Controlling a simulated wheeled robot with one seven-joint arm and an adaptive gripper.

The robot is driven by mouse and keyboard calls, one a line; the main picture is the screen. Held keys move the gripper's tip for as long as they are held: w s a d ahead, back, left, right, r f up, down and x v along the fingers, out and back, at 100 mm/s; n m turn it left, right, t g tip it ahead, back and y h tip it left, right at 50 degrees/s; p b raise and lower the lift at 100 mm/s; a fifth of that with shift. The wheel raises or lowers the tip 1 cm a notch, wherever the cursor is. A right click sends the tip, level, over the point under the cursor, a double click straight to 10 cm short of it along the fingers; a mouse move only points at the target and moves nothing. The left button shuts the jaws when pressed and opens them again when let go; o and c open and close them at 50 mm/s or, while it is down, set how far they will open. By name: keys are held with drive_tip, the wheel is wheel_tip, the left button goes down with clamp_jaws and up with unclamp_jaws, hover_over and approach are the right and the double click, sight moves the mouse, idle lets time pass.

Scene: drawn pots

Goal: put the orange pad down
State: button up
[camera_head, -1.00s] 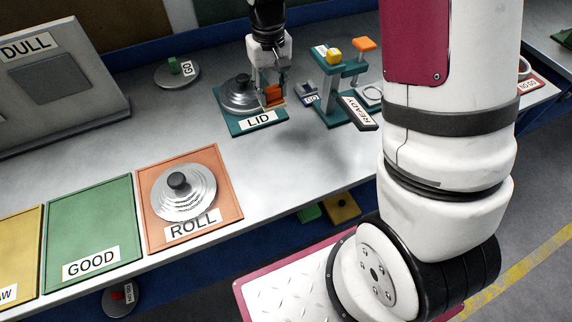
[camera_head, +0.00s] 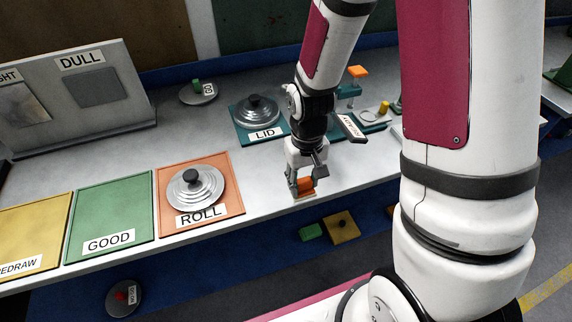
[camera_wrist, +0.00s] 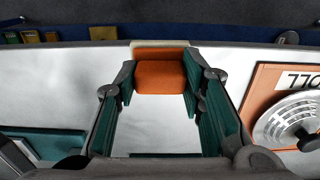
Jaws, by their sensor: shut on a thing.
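The orange pad (camera_head: 305,186) is a small orange block with a pale base, near the front edge of the grey bench, to the right of the ROLL tray. My gripper (camera_head: 301,187) is above it, pointing down, with its fingers on both sides of the pad. In the wrist view the orange pad (camera_wrist: 160,76) sits between the green-lined fingertips of my gripper (camera_wrist: 160,80). The pale base shows just beyond it, near the bench edge. I cannot tell whether the pad touches the bench.
The orange ROLL tray (camera_head: 232,203) with a stepped metal lid (camera_head: 196,191) is to the left. The teal LID plate (camera_head: 243,128) stands behind, with a READY sign (camera_head: 351,127) at its right. The bench between them is clear.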

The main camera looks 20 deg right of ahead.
drive_tip(key=w, duration=0.7)
drive_tip(key=w+f, duration=0.1)
drive_tip(key=w, duration=0.3)
drive_tip(key=shift+w+a, duration=0.25)
drive_tip(key=shift+w+f+p, duration=0.1)
drive_tip(key=shift+f+p, duration=0.5)
drive_tip(key=shift+f, duration=1.2)
drive_tip(key=o, duration=1)
drive_tip(key=shift+f, duration=0.15)
